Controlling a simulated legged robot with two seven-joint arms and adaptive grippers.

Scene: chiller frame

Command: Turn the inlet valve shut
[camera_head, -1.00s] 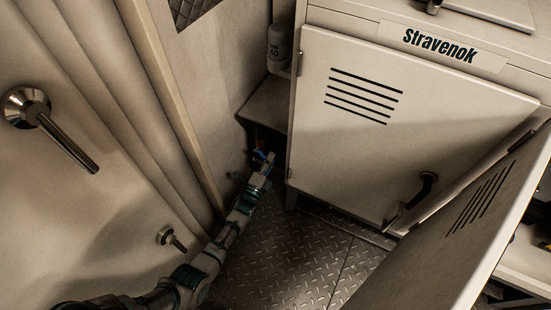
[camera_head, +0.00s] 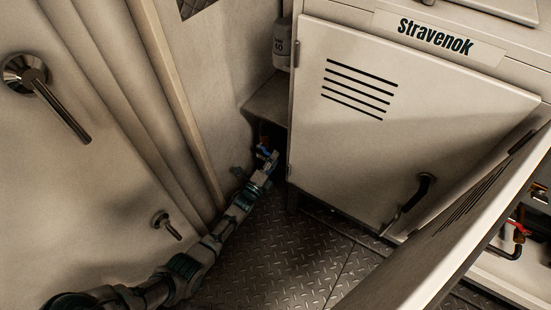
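The inlet valve seems to be the small blue-handled part (camera_head: 265,152) low in the dark recess beside the cabinet. My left arm comes in from the lower left, and my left gripper (camera_head: 268,163) is at the blue part, overlapping it in the picture. The valve body is mostly hidden by the gripper and by shadow. The fingers are too small and dark to tell whether they are open or shut, or whether they touch the handle. My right gripper is not in view.
A closed white cabinet door (camera_head: 400,110) under the Stravenok label (camera_head: 435,37) stands right of the gripper. An open door panel (camera_head: 460,235) fills the lower right. A wall lever (camera_head: 50,95) and a smaller one (camera_head: 167,226) are at left. The tread-plate floor (camera_head: 290,260) is clear.

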